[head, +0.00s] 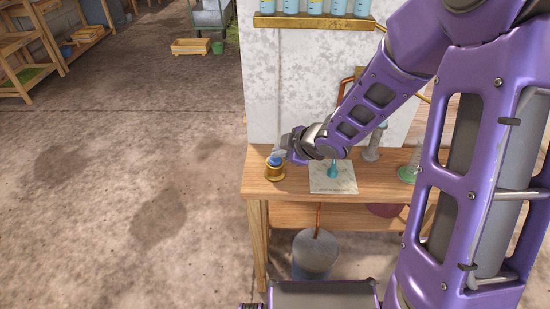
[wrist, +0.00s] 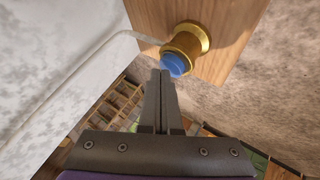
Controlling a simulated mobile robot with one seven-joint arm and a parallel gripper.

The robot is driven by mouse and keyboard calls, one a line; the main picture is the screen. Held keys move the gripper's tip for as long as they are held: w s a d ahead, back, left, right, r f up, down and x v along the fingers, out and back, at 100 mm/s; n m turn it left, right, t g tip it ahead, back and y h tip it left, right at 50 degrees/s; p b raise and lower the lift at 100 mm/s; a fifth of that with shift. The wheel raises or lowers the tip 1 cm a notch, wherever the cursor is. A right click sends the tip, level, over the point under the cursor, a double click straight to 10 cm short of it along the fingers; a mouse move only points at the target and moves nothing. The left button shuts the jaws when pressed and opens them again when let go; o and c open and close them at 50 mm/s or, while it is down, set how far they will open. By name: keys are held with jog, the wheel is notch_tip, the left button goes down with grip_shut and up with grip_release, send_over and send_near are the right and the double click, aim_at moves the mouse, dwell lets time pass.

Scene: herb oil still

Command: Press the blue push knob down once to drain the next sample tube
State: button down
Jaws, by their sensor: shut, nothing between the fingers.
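The blue push knob (head: 275,161) sits on a round brass base (head: 275,173) at the left end of the wooden table. In the wrist view the knob (wrist: 175,64) shows its blue cap in front of the brass base (wrist: 188,42). My gripper (wrist: 160,74) is shut and empty, with its fingertips just beside the blue cap; I cannot tell whether they touch it. In the head view my gripper (head: 281,153) is by the knob and partly hides it. Several sample tubes (head: 315,6) with blue liquid stand in a brass rack (head: 315,21) on the wall panel.
A white tile (head: 345,184) with a small teal item (head: 333,169) lies right of the knob. Glass-like pieces on green and grey bases (head: 371,153) stand further right. A pale wall panel (head: 262,90) rises behind the table. Open floor lies to the left.

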aim_at(279, 160)
jog(key=shift+f, duration=0.25)
dwell(0.4)
jog(key=shift+r+p, duration=0.75)
jog(key=shift+r, duration=0.1)
notch_tip(279, 160, up, 5)
jog(key=p, duration=0.5)
jog(key=shift+r, duration=0.1)
dwell(0.4)
